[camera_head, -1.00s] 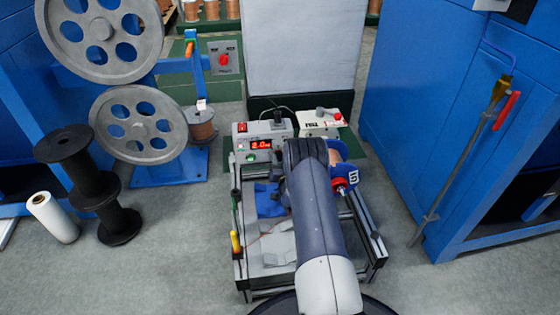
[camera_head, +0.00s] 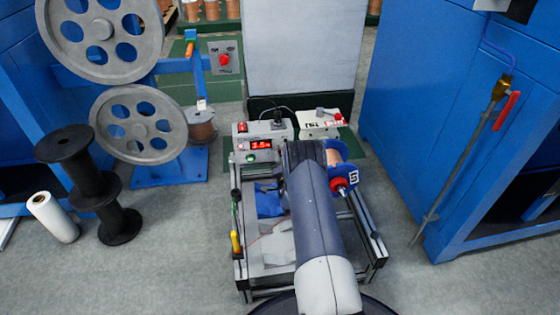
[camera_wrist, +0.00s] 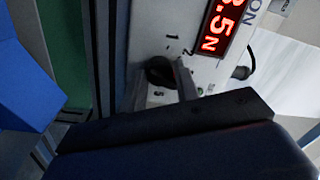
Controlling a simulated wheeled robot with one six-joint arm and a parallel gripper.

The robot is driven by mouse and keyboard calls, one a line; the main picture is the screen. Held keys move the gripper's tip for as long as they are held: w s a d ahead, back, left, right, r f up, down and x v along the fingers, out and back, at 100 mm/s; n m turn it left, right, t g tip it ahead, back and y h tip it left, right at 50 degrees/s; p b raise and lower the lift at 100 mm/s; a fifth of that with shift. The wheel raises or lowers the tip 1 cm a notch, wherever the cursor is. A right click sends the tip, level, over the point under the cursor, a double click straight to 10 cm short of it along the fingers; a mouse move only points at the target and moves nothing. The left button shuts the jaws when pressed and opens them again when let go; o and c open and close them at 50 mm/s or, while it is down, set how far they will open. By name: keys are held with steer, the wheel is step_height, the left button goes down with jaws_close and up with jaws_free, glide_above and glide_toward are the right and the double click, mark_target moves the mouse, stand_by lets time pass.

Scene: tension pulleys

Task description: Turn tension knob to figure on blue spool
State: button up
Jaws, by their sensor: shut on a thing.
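The grey control box (camera_head: 278,131) at the back of the bench frame carries a red display (camera_head: 261,144) that reads about 3.5. In the wrist view the display (camera_wrist: 220,26) ends in "N", its first digit partly cut off. The dark tension knob (camera_wrist: 160,72) sits beside it with a printed scale around it. My gripper (camera_wrist: 163,85) is shut on the knob, with its grey fingers either side. In the head view my arm hides the gripper and knob. The blue spool (camera_head: 344,171), wound with copper wire, stands right of my arm; its white label shows a turned figure, apparently 5.
A second light box (camera_head: 318,124) with a red lever stands right of the control box. Grey pulleys (camera_head: 137,124) and black spools (camera_head: 66,150) are at left. A blue cabinet (camera_head: 455,120) is at right. Open floor lies between the bench and the cabinet.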

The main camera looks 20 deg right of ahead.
steer(key=m+h, duration=0.1)
steer(key=m, duration=0.6)
steer(key=shift+s+f, duration=0.1)
steer(key=shift+f, duration=0.05)
stand_by(0.3)
steer(key=o, duration=0.9)
steer(key=shift+o, duration=0.2)
steer(key=p+v, duration=0.4)
steer(key=v, duration=0.6)
steer(key=shift+s, duration=0.35)
steer(key=shift+a, duration=0.1)
